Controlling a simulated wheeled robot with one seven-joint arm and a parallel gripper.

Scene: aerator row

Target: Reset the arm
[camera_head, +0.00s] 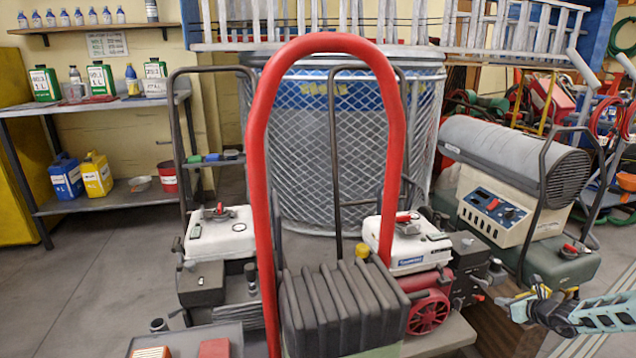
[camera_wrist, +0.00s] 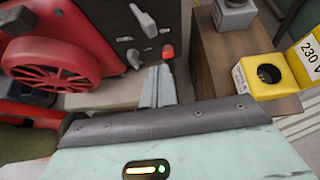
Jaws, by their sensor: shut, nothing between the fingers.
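My gripper shows in the wrist view (camera_wrist: 157,86), its two grey fingers together and empty. The fingers point toward a dark machine panel with a red knob (camera_wrist: 168,51), beside a red wheel-like cover (camera_wrist: 50,62). In the head view my arm comes in from the right edge, low down, and its end lies to the right of the red-wheeled engine machine (camera_head: 429,312). The fingertips are small there, and I cannot tell whether they touch anything.
A wooden block (camera_wrist: 222,70) and a yellow socket box (camera_wrist: 270,72) sit close right of the fingers. A heater (camera_head: 500,205) stands behind my arm. A red tube frame (camera_head: 262,200) rises in front. Open floor (camera_head: 90,290) lies at left.

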